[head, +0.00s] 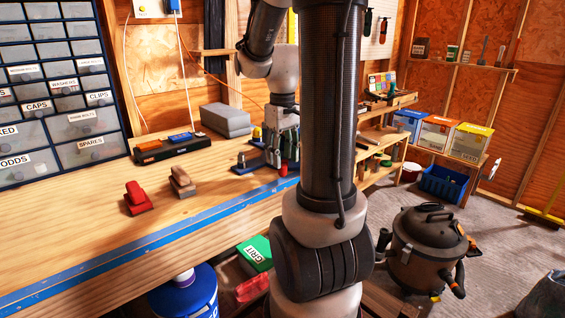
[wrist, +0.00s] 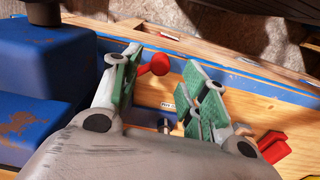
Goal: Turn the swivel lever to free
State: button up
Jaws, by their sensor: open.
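The swivel lever shows in the wrist view as a red ball knob (wrist: 159,64) on a short red stem, beside the tip of the left finger. The knob also shows in the head view (head: 283,170), low in front of the vise. My gripper (wrist: 166,72) is open, its green-padded fingers apart and pointing down toward the bench. The knob appears in the gap between the fingers; I cannot tell if it touches the left one. The blue vise (wrist: 45,70) fills the left of the wrist view. In the head view my gripper (head: 290,150) partly hides it.
A red block (head: 138,198) and a brown block (head: 182,182) stand on the bench (head: 90,225). A battery charger rail (head: 178,149) and grey case (head: 226,119) lie behind.

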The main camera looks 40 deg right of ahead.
notch_tip(320, 180, up, 9)
jog(key=shift+r, duration=0.15)
